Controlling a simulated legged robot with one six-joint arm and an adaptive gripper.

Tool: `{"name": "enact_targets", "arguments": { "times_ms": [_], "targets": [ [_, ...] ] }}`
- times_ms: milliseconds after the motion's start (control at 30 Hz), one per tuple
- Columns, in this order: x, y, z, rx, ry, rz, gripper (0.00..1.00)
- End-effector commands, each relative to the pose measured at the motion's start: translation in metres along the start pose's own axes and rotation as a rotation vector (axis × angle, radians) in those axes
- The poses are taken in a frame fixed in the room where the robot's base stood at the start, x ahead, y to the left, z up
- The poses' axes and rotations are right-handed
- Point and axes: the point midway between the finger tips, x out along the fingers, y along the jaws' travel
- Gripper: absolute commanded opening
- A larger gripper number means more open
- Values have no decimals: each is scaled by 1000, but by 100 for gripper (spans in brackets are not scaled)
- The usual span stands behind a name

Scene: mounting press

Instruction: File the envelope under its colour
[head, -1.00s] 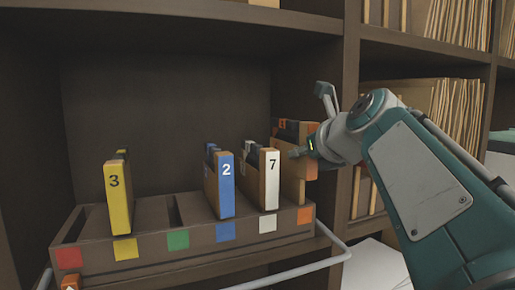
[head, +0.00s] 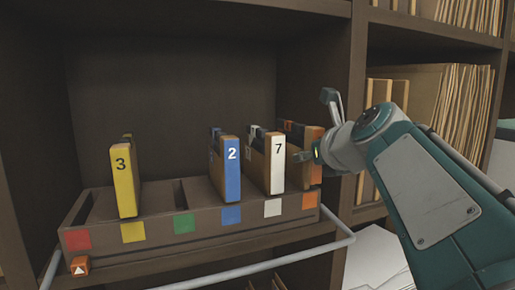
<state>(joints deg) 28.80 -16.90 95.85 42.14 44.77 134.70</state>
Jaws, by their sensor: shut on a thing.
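A brown rack (head: 150,250) has a row of slots marked red, yellow, green, blue, white and orange on its front. An envelope with an orange front edge (head: 315,142) stands upright at the right end, above the orange mark (head: 309,201). Its lower end seems to be within the rack's end slot; its base is hidden. My gripper (head: 305,156) reaches in from the right and is shut on this envelope. The fingertips are small and partly hidden against it.
Yellow file 3 (head: 124,180), blue file 2 (head: 232,170) and white file 7 (head: 278,162) stand in the rack, white beside the envelope. A shelf upright (head: 349,110) is close on the right. A grey rail (head: 250,267) runs in front.

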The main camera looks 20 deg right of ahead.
Motion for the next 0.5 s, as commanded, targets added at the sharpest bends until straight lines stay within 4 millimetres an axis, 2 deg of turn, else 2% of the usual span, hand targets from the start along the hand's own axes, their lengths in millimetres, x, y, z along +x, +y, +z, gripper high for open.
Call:
{"name": "enact_targets", "arguments": {
  "times_ms": [267, 300, 367, 400, 500],
  "targets": [
    [1, 0, -3, 0, -1, 0, 0],
    [1, 0, -3, 0, 0, 0, 38],
    [1, 0, -3, 0, 0, 0, 65],
    [1, 0, -3, 0, 0, 0, 74],
    [1, 0, -3, 0, 0, 0, 74]
  ]
}}
